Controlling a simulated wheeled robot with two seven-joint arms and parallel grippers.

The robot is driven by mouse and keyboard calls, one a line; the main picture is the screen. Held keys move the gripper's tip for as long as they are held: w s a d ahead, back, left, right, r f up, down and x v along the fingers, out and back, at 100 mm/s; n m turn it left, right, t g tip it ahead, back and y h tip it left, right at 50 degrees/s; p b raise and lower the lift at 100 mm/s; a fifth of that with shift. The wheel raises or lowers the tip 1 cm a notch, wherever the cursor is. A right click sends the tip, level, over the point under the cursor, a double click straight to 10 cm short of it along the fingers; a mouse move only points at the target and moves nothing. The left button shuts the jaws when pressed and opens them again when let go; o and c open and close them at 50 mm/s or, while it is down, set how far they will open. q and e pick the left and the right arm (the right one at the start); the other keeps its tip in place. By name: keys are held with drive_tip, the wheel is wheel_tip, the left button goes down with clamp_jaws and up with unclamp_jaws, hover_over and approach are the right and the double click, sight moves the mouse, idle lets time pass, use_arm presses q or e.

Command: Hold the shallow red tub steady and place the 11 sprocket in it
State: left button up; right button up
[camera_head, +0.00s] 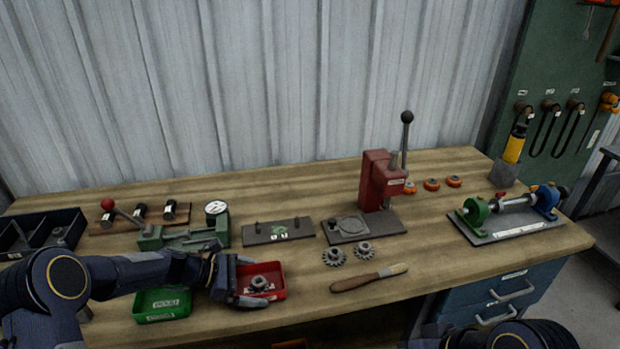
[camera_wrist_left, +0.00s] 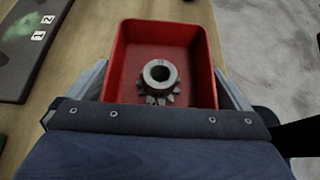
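The shallow red tub (camera_head: 273,291) sits near the front edge of the bench, and it fills the upper middle of the left wrist view (camera_wrist_left: 160,38). A grey toothed sprocket with a raised hub (camera_head: 260,282) lies inside it, hub up; the left wrist view shows it too (camera_wrist_left: 158,78). I cannot read a number on it. My left gripper (camera_head: 252,281) has a finger along each of two opposite tub walls and appears shut on the tub. Two more grey sprockets, a left one (camera_head: 333,257) and a right one (camera_head: 365,250), lie on the bench. My right gripper is out of view.
A green tub (camera_head: 163,304) stands just left of the red one. A wood-handled tool (camera_head: 368,278) lies right of it. Behind are a dark labelled plate (camera_head: 278,231), a red lever press (camera_head: 377,182) and a green gauge fixture (camera_head: 180,238). A roller stand (camera_head: 510,215) is at the right.

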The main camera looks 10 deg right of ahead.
use_arm(q)
drive_tip(key=v, duration=1.1)
drive_tip(key=shift+a+r, duration=0.15)
drive_tip(key=shift+a, duration=0.15)
drive_tip(key=s+a+r+m+t+y, duration=0.1)
drive_tip(key=s+a+r+m+y, duration=0.2)
drive_tip(key=s+r, duration=0.4)
drive_tip(key=s+a+r+m+t+y, duration=0.1)
drive_tip(key=s+a+r+m+y, duration=0.15)
drive_tip(key=s+r+m, duration=0.5)
drive_tip(key=s+a+f+m+t+y, duration=0.1)
drive_tip(key=s+a+f+m+t, duration=0.1)
drive_tip(key=s, duration=0.7)
drive_tip(key=s+a+f+m+t+y, duration=0.1)
drive_tip(key=s+m, duration=0.3)
drive_tip(key=s, duration=0.5)
drive_tip(key=shift+a+f+t+y, duration=0.4)
drive_tip(key=shift+f+y, duration=0.05)
drive_tip(key=shift+f, duration=0.2)
